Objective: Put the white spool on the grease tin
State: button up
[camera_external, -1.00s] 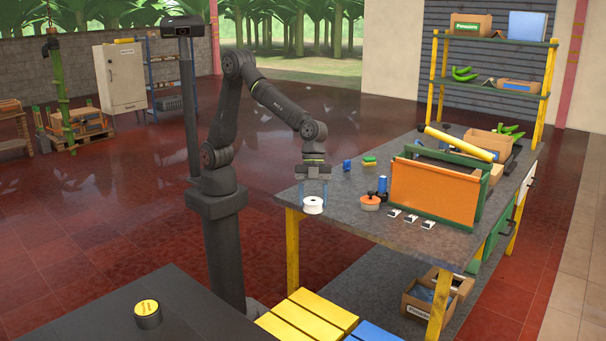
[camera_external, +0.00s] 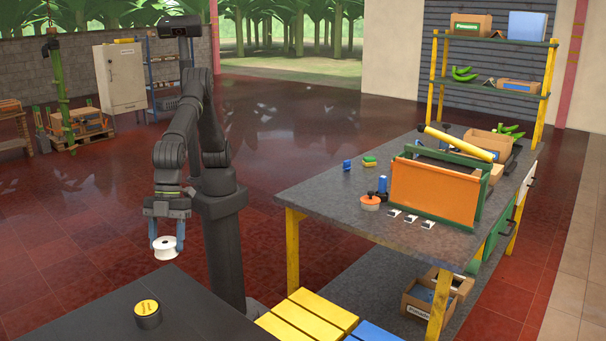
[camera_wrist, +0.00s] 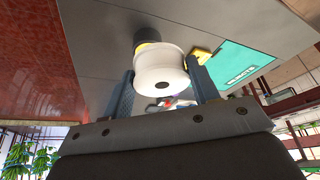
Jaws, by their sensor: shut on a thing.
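The white spool (camera_external: 165,248) is held between the blue fingers of my gripper (camera_external: 166,243), in the air near the back edge of the dark table at the front left. In the wrist view the spool (camera_wrist: 160,70) sits between the two fingers (camera_wrist: 160,88). The grease tin (camera_external: 148,315), black with a yellow lid, stands on that table, below and in front of the spool in the outside view. In the wrist view the tin (camera_wrist: 147,34) is partly hidden behind the spool. The spool is apart from the tin.
The dark table (camera_external: 75,325) is clear around the tin in the outside view. A teal sheet (camera_wrist: 243,67) and a yellow item (camera_wrist: 197,54) show beyond the spool in the wrist view. The workbench (camera_external: 340,205) with an orange-sided carrier (camera_external: 432,192) stands to the right.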

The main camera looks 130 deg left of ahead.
jog(key=s+d, duration=0.9)
jog(key=d, duration=0.2)
send_over(145, 308)
jog(key=a, duration=0.1)
jog(key=f, duration=0.6)
jog(key=shift+s+a+f, duration=0.1)
jog(key=shift+s+f, duration=0.1)
jog(key=shift+s, duration=0.15)
jog(key=shift+f, duration=2)
jog(key=shift+f, duration=0.1)
jog(key=o, duration=1)
